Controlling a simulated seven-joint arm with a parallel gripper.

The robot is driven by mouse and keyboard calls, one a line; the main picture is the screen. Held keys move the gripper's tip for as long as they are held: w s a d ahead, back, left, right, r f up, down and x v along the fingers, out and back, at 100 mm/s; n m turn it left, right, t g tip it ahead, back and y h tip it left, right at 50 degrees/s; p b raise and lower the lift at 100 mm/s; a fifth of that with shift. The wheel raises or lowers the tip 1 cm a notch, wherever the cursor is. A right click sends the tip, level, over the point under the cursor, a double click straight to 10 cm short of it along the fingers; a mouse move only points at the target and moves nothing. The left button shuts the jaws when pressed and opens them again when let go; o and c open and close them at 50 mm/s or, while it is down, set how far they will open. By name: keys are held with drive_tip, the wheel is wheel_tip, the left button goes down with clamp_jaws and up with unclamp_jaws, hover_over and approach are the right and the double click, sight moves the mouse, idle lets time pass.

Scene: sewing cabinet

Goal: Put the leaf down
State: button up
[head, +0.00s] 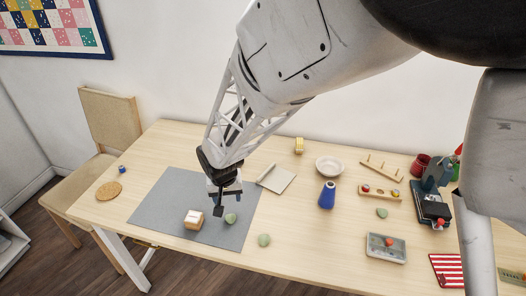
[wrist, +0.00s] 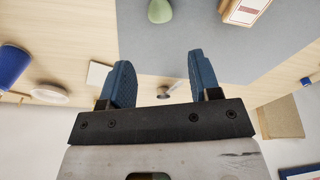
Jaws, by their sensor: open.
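My gripper (head: 222,203) is above the grey mat (head: 175,205) on the wooden table, near a small rounded green piece (head: 230,218). In the wrist view its two blue fingers (wrist: 158,62) stand apart with nothing between them. A green piece (wrist: 160,11) shows at the top edge of the wrist view, beyond the fingertips. No thing is plainly a leaf; I cannot tell whether a green piece or a part of the table is meant.
A tan block (head: 193,220) sits on the mat, left of my gripper. Other green pieces (head: 264,240) lie on the table. The table's front middle is mostly clear.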

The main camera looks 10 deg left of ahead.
drive_tip(key=d+r+m, duration=0.1)
drive_tip(key=d+r, duration=0.7)
drive_tip(key=d, duration=0.4)
drive_tip(key=d+r+m, duration=0.1)
drive_tip(key=d+r, duration=0.6)
drive_tip(key=d, duration=0.4)
drive_tip(key=s+d+r+m, duration=0.1)
drive_tip(key=s+d+r, duration=0.3)
drive_tip(key=s+d, duration=0.5)
drive_tip(key=s+d+r+m, duration=0.1)
drive_tip(key=s+d+r, duration=0.2)
drive_tip(key=s+d, duration=0.6)
drive_tip(key=d, duration=0.2)
drive_tip(key=shift+d+r+m+t+h, duration=0.35)
drive_tip(key=shift+m+t+h, duration=0.05)
